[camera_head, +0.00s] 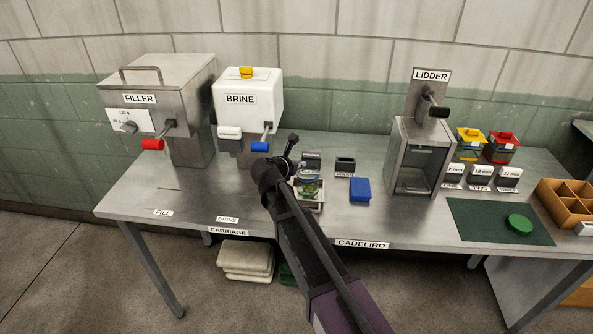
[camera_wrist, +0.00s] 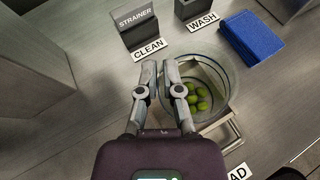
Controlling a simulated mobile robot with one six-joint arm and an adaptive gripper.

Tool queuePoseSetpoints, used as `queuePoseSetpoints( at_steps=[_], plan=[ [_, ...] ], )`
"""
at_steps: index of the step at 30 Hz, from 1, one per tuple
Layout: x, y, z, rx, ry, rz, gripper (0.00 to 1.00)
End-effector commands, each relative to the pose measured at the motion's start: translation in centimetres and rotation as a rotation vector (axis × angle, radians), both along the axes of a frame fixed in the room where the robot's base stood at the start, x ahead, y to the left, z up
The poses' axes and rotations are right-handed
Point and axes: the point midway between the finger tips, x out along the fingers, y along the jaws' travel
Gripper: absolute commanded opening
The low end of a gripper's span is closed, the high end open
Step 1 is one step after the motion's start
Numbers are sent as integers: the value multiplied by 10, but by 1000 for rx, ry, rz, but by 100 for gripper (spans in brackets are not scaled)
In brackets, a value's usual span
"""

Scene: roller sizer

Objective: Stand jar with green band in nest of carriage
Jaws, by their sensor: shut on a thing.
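A clear glass jar (camera_head: 308,188) holding green round pieces is at the middle of the bench; it also shows in the wrist view (camera_wrist: 225,77). Its band cannot be made out clearly. My gripper (camera_wrist: 160,68) is shut on the left side of the jar's wall, by the rim. In the head view my gripper (camera_head: 290,167) is partly hidden by my arm. The carriage (camera_wrist: 232,142) shows as a pale metal frame under and beside the jar. The jar looks upright over it; whether its base is down in the nest is hidden.
The lidder (camera_head: 420,150) is further right, the filler (camera_head: 165,95) and brine unit (camera_head: 250,105) left. The bench's front left is clear.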

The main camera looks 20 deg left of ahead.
Motion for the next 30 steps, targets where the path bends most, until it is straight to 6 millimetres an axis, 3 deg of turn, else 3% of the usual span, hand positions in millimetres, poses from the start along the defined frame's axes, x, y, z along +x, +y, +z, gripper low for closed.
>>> queuePoseSetpoints(
  at_steps=[3, 20, 21, 24, 30],
  plan=[
    [0, 0, -9, 0, 0, 0, 0],
    [0, 0, -13, 0, 0, -1, 0],
    [0, 0, -12, 0, 0, 0, 20],
    [0, 0, -12, 0, 0, -1, 43],
    [0, 0, -12, 0, 0, -1, 43]
  ],
)
